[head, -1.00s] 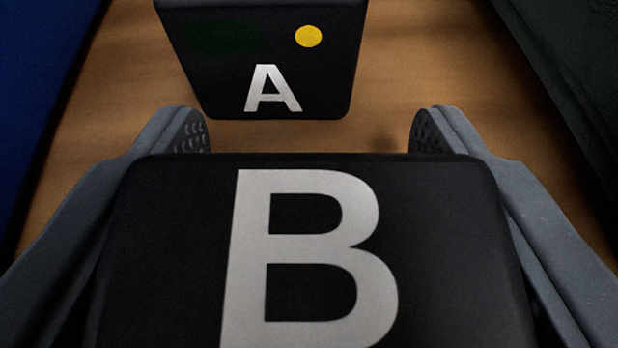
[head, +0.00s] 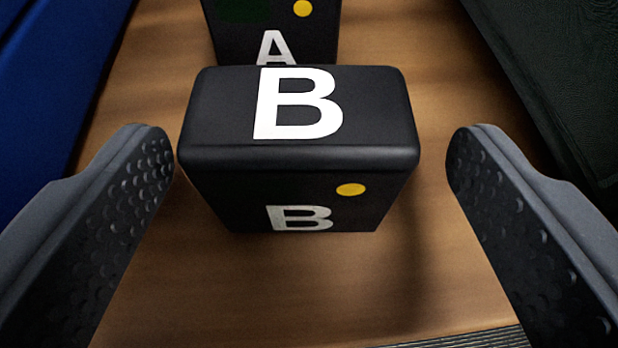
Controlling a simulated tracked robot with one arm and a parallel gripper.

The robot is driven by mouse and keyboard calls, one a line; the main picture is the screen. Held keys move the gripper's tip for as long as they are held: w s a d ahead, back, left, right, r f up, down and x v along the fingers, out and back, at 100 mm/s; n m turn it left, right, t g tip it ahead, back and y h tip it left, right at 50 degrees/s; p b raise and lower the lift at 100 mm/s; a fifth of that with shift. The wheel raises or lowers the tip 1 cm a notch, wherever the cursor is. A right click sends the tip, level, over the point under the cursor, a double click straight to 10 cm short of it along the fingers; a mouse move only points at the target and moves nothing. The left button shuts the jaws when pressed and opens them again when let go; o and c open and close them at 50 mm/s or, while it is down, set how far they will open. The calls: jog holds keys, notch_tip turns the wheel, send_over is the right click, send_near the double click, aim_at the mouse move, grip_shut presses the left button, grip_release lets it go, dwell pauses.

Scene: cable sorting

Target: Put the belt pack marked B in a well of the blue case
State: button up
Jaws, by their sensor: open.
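The belt pack marked B (head: 215,115) is a black block with a white B on its top and another on its near face, beside a yellow dot. It stands upright on the wooden surface. My gripper (head: 310,150) is open and empty, with one finger to the left of the pack and one to the right. Gaps show between the pack and both fingers, and most of the finger length is nearer to me than the pack. The blue case (head: 50,75) shows only in part at the left edge. Its wells are not visible.
A black belt pack marked A (head: 322,40) stands just behind pack B, partly hidden by it. A dark green-black object (head: 560,75) fills the right side. Bare wood (head: 250,290) lies in front of pack B, with a ribbed dark strip (head: 470,338) at the bottom edge.

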jog(key=p+v, duration=0.1)
jog(key=v, duration=0.8)
